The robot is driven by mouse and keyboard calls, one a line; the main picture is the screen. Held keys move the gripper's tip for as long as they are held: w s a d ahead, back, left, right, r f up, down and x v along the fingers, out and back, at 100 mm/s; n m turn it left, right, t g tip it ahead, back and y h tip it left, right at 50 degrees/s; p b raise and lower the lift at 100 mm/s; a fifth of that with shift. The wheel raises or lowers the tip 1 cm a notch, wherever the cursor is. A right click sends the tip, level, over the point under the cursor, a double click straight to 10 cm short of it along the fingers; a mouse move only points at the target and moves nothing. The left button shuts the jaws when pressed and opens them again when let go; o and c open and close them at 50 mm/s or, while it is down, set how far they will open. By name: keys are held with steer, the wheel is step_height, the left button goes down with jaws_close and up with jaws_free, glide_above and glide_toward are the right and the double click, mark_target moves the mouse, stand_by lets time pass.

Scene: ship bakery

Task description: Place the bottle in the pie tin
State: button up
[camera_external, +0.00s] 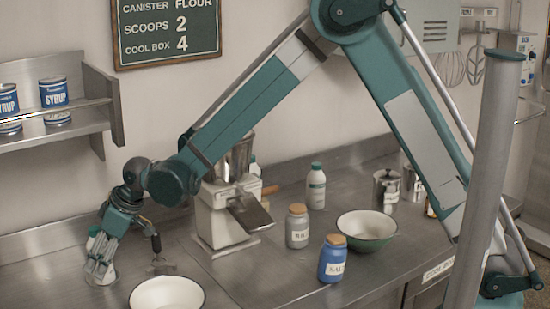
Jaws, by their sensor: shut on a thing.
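My gripper (100,268) is low over the counter at the left, pointing down. It is shut on a pale, green-topped thing (92,241) that looks like a small bottle, largely hidden by the fingers. The bottom of the held thing is close to the counter, and I cannot tell whether it touches. I cannot clearly make out a pie tin; a pale rounded edge under my fingers is too small to identify.
A white bowl (167,293) sits just right of my gripper. A grey-white machine (222,212) stands behind it. A grey jar (298,228), a blue jar (333,262) and a green bowl (367,230) are further right. A wall shelf (85,119) holds syrup cans.

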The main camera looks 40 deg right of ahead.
steer(key=shift+w+f, duration=0.7)
steer(key=shift+w, duration=0.05)
steer(key=shift+f, duration=0.2)
steer(key=o, duration=1.3)
steer(key=shift+r, duration=0.3)
steer(key=shift+v, duration=5.95)
steer(key=o, duration=1.5)
